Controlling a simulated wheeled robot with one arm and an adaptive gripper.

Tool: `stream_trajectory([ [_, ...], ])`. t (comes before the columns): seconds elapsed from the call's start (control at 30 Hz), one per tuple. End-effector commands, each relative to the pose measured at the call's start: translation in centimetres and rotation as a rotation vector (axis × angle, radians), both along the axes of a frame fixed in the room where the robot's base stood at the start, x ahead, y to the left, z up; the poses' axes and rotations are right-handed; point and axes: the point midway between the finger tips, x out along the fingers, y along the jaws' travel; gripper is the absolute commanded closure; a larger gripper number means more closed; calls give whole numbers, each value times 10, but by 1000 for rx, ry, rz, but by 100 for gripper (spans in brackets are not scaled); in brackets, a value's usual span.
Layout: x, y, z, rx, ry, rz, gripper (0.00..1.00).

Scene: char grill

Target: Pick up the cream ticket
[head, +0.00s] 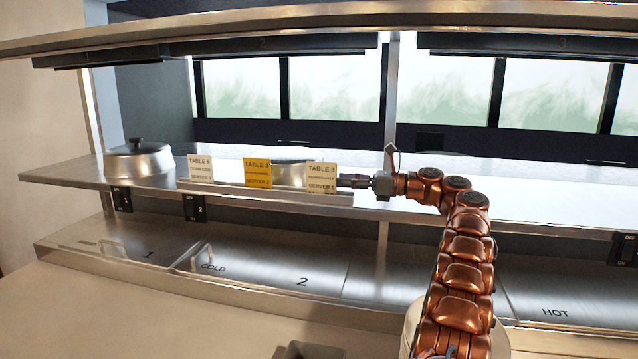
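The cream ticket (322,178), printed "TABLE 8", stands upright at the front edge of the middle steel shelf, the rightmost of three tickets. A yellow ticket (257,173) marked "TABLE 3" stands to its left. A paler, whitish ticket (200,169) marked "TABLE 5" is farther left. My gripper (346,181) points left, with its fingertips at the right edge of the cream ticket. I cannot tell whether they touch it or whether the fingers are open or shut.
A domed metal lid (138,160) sits at the shelf's left end. Another rounded metal object (291,172) is partly hidden behind the tickets. An upright post (391,95) rises behind my gripper, and an upper shelf (300,22) runs overhead. The lower counter (260,272) is mostly clear.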

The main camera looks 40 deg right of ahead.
Motion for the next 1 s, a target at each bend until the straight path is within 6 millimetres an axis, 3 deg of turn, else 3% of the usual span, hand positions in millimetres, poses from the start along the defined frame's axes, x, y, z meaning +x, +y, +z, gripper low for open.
stream_trajectory([
  [0.6,37,28,0,-1,2,-2,67],
  [1.0,43,34,-1,0,1,-1,67],
])
